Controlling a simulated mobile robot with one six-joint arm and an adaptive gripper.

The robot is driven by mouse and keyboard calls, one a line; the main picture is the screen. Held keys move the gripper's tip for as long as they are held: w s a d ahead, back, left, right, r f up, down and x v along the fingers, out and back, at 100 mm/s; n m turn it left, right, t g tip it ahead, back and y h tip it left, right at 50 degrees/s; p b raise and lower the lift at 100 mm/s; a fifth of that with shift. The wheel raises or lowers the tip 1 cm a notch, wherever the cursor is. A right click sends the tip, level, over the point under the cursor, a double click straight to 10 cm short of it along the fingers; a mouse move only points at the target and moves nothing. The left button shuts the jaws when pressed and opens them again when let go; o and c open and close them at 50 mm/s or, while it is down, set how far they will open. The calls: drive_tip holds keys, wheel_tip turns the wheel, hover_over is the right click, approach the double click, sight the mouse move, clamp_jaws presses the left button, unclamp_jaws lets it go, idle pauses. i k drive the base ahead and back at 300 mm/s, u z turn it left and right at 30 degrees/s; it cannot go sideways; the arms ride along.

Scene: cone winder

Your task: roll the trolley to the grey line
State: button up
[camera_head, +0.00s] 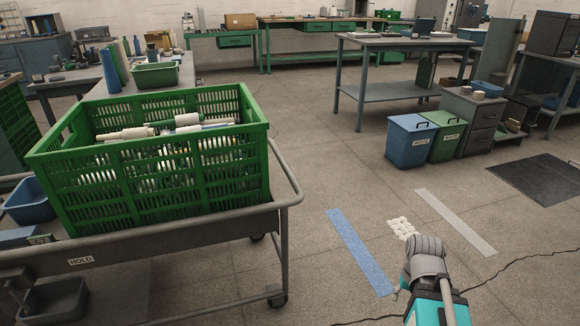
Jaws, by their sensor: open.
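The trolley (170,232) stands at the left, a grey metal frame with a tubular handle (290,180) at its right end and a label reading HOLD. The grey line (455,222) is a pale strip on the floor at the right, well apart from the trolley. Part of my arm shows at the lower right, over the floor between the lines.
A blue line (360,252) lies between the trolley and the grey line. A black cable (520,262) crosses the floor. A dark mat (540,177), blue bin (411,142) and green bin (447,137) are farther right.

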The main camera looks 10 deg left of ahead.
sight(116, 266)
drive_tip(key=u, duration=0.1)
drive_tip(key=i, duration=0.95)
drive_tip(key=z, duration=0.05)
